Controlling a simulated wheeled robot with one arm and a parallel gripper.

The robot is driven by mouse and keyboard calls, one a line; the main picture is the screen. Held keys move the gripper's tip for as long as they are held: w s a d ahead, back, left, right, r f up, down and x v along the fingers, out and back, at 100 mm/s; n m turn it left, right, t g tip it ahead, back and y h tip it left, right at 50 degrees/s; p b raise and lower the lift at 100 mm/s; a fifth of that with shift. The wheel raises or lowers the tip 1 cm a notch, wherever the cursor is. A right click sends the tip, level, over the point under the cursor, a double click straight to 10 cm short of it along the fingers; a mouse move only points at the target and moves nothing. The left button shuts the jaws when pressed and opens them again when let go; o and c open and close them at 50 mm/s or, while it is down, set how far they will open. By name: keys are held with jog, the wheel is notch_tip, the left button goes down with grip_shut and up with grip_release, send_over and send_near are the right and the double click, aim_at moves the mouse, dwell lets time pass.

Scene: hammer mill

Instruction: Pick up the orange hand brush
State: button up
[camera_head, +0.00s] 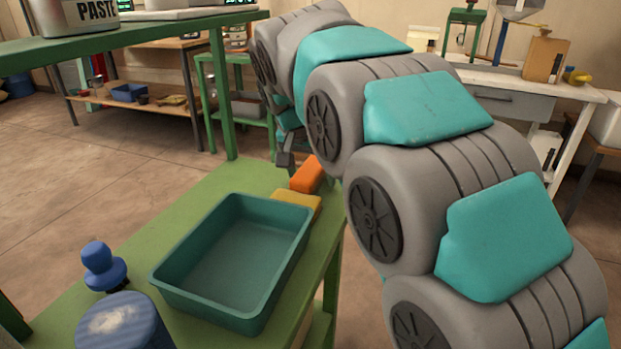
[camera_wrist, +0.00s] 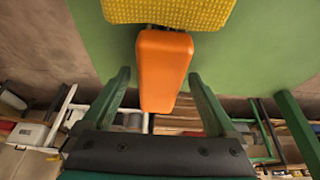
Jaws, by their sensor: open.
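The orange hand brush (camera_head: 307,175) lies at the right edge of the green bench shelf, just behind a yellow piece. In the wrist view the orange brush (camera_wrist: 163,66) extends between the two fingers, with its lower end over the bench edge. My gripper (camera_wrist: 160,82) is open, with one finger on each side of the brush and a gap on both sides. In the head view my gripper (camera_head: 286,160) is partly hidden by my arm, close to the brush at its left. I cannot tell whether the fingers touch it.
A yellow sponge-like block (camera_head: 298,200) lies against the near side of the brush; it also shows in the wrist view (camera_wrist: 170,12). An empty teal tray (camera_head: 172,284) stands in front. A blue stamp-like object (camera_head: 102,266) and a blue round container (camera_head: 124,322) stand left. A green post (camera_head: 221,95) rises behind.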

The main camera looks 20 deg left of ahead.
dwell(0.3)
grip_shut()
dwell(0.6)
